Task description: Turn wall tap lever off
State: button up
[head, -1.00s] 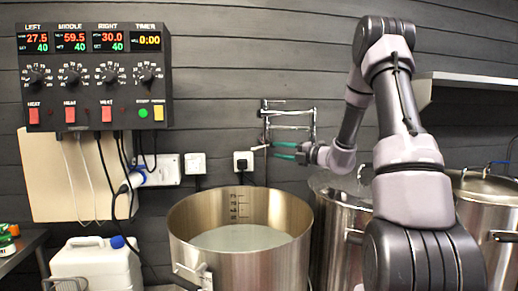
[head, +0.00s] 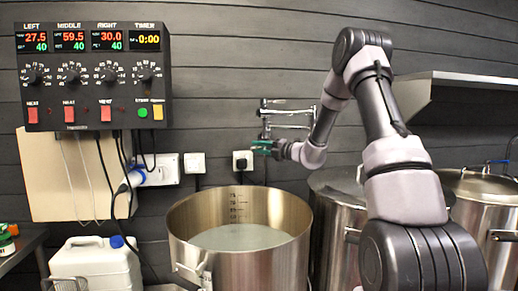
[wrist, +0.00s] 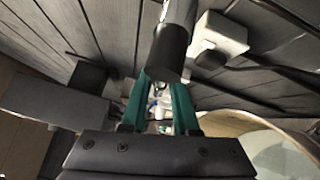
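The wall tap (head: 289,112) is a chrome pipe fitting on the dark plank wall, above and behind the open kettle. My gripper (head: 262,147) has green fingers and is just below the tap's left side, pointing left. In the wrist view the two green fingers (wrist: 161,100) stand apart with a gap between them. A dark cylinder (wrist: 175,45), perhaps part of the tap, overlaps the fingertips; I cannot tell whether they touch it. The lever is not clearly distinguishable in either view.
An open steel kettle (head: 185,240) stands below the gripper, with further steel kettles (head: 335,240) to the right. A control box (head: 95,76) and sockets (head: 194,163) are on the wall. A shelf (head: 455,90) juts out at right. A white jug (head: 95,265) stands at lower left.

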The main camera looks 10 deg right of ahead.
grip_shut()
dwell(1.2)
